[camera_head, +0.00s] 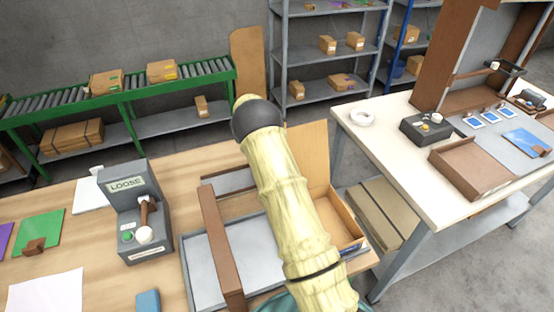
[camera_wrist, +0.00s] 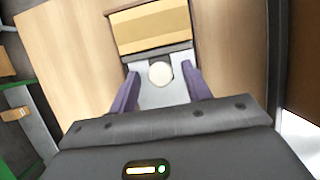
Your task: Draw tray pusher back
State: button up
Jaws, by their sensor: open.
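In the wrist view my gripper (camera_wrist: 160,78) is open, with one purple finger on each side of a pale round knob (camera_wrist: 160,73). I cannot tell whether the fingers touch it. A grey part surrounds the knob, and a tan block (camera_wrist: 150,27) lies beyond it. I take the knob to be the tray pusher's, but this is not certain. In the head view a grey tray (camera_head: 203,262) lies on the wooden bench with a brown bar (camera_head: 222,250) across it. My pale arm hides the tray's right part and my gripper there.
A grey machine marked LOOSE (camera_head: 135,210) stands left of the tray. An open cardboard box (camera_head: 345,222) is at the tray's right. A white table (camera_head: 385,150) with a brown tray (camera_head: 470,168) stands further right. A green conveyor (camera_head: 130,95) runs behind.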

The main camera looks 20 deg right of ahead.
jog(key=shift+f, duration=0.15)
grip_shut()
dwell(0.4)
